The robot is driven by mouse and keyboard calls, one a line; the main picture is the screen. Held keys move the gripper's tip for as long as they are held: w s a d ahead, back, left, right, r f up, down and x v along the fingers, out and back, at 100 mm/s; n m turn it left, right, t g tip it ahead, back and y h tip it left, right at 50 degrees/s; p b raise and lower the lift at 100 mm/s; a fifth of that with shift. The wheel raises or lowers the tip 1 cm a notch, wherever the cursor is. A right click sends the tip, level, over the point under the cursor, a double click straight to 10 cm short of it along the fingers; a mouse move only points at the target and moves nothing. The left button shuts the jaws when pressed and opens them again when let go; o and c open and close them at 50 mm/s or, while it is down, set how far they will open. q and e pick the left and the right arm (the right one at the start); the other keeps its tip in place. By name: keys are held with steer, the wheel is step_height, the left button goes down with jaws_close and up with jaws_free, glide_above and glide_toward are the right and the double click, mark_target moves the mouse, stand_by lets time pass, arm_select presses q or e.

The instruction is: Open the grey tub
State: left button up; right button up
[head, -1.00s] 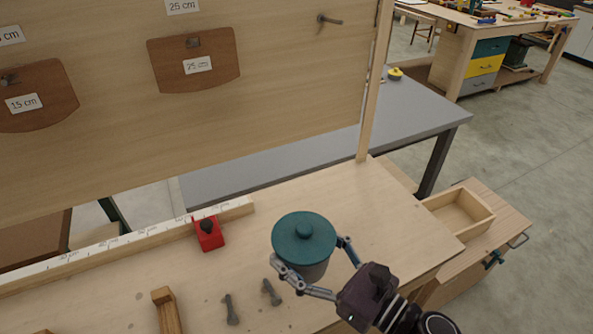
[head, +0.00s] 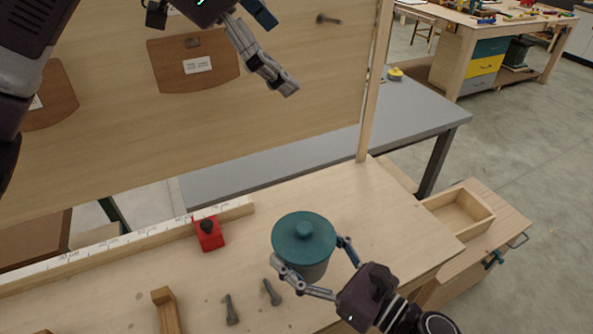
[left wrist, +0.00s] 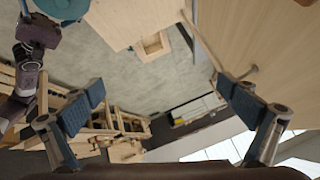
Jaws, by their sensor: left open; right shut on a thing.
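The grey tub (head: 314,273) stands upright on the wooden bench, with a teal lid (head: 300,228) with a round knob (head: 304,229) on top of it. My right gripper (head: 312,258) is shut around the tub's body from the front right, below the lid. My left gripper (head: 278,52) is open and empty, high above the bench in front of the upright board, up and left of the tub. In the left wrist view, my left gripper's fingers (left wrist: 161,88) are spread apart, and the lid (left wrist: 62,6) shows cut off at the top left.
A red block with a black knob (head: 208,234) sits left of the tub by a measuring rail (head: 130,240). Two grey bolts (head: 271,292) and a wooden piece (head: 167,310) lie in front. An open wooden box (head: 462,213) is at right. The bench behind the tub is clear.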

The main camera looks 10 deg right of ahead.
arm_select(q)
steer(key=s+d+f+m+g+y, duration=0.1)
steer(key=s+d+f+g+y, duration=0.15)
steer(key=s+f, duration=0.45)
steer(key=m+g+y, duration=0.1)
steer(key=g+y, duration=0.1)
steer(key=y, duration=0.1)
glide_toward(307, 226)
steer(key=f, duration=0.3)
steer(key=d+f, duration=0.1)
steer(key=f, duration=0.6)
steer(key=shift+s+d, duration=0.15)
steer(key=shift+d, duration=0.15)
